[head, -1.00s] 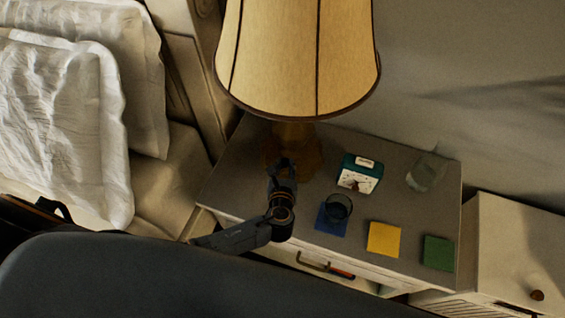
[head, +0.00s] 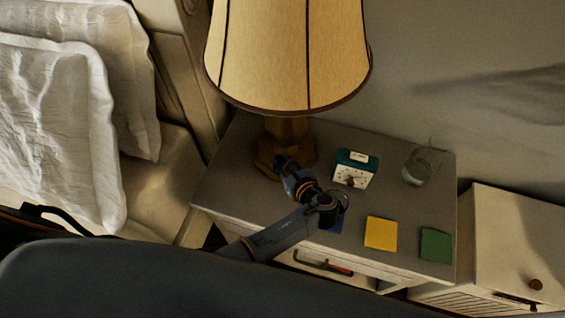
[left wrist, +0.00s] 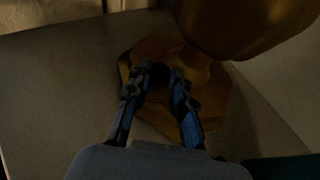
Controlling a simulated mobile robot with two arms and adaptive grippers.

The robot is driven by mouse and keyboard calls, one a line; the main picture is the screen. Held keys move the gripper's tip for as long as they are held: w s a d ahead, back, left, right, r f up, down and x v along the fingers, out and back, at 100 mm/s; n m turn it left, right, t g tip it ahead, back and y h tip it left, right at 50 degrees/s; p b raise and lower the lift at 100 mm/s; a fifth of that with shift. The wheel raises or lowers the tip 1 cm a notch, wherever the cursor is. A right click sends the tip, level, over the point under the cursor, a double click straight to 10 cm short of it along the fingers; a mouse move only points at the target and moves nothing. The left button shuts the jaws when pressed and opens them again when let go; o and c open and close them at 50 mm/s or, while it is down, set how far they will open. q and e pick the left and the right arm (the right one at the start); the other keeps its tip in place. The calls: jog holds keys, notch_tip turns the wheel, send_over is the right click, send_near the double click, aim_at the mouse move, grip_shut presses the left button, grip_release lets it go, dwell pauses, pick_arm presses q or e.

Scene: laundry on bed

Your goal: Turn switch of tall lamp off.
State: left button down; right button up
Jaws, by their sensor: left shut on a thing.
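The tall lamp stands on the nightstand with a glowing cream shade (head: 290,60) and a brown faceted base (head: 265,155). The base also shows in the left wrist view (left wrist: 220,105), with the lamp's rounded body above it at the upper right. My left gripper (head: 281,163) is low at the front of the base. In the left wrist view, my left gripper's fingers (left wrist: 166,76) reach over the base and are shut on a small dark part, seemingly the lamp switch (left wrist: 158,73). Its shape is hard to make out in the shadow. My right gripper is not in view.
Right of my gripper on the nightstand (head: 225,180) are a teal clock (head: 354,169), a clear glass (head: 416,168), a yellow square (head: 381,233) and a green square (head: 436,245). White pillows (head: 60,130) lie left.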

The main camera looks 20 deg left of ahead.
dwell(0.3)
pick_arm(q)
jog(key=c, duration=1.2)
grip_release()
jog(key=shift+a+t, duration=0.1)
jog(key=shift+t, duration=0.2)
